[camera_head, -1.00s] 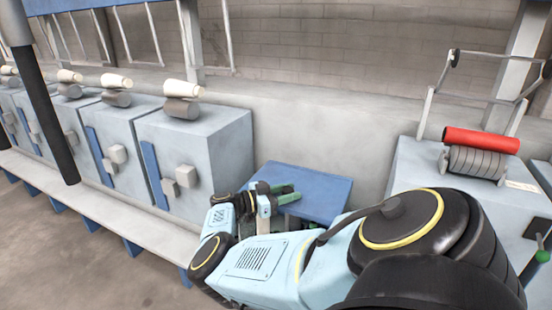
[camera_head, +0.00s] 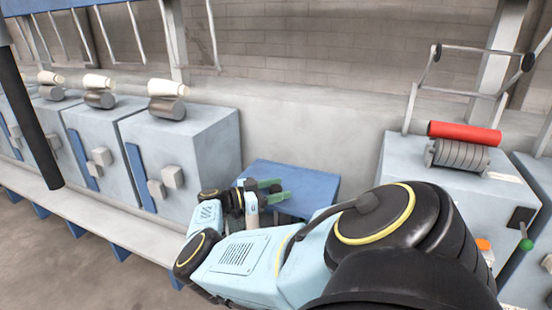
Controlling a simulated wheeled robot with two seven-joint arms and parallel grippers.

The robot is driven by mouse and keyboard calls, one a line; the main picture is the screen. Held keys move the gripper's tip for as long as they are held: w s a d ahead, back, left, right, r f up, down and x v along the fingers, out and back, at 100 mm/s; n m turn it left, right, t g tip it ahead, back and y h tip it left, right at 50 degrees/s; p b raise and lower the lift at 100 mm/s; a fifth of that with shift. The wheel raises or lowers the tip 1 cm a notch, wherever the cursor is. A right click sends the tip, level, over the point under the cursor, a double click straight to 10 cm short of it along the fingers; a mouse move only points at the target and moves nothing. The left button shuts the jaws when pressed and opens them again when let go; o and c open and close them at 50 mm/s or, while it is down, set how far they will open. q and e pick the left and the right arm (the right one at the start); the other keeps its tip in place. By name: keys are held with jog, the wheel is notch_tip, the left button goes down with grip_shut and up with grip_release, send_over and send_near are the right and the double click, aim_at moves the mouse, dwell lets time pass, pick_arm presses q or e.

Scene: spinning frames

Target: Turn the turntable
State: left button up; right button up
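I cannot pick out a clear turntable in this view. A flat blue panel (camera_head: 310,186) lies low between the grey machines, beyond my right gripper. My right gripper (camera_head: 272,191) has green fingers that look parted, with nothing seen between them. It is over or in front of the panel's left part; I cannot tell whether it touches. My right arm hides the panel's near right side. My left gripper is not in view.
Grey spinning machines (camera_head: 215,140) with blue strips and white cones on top line the left. A dark post (camera_head: 30,120) stands far left.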

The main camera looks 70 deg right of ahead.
jog(key=shift+w+a, duration=0.15)
jog(key=shift+w+a+f, duration=0.1)
jog(key=shift+w+a, duration=0.1)
jog(key=shift+w, duration=0.05)
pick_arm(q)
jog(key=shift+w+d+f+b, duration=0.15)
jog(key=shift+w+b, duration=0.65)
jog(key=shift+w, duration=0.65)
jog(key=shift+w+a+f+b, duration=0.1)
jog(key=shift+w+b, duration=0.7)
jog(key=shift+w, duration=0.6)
pick_arm(e)
jog(key=v, duration=1.2)
jog(key=shift+a, duration=0.25)
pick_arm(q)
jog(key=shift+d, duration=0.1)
pick_arm(e)
jog(key=shift+w, duration=0.1)
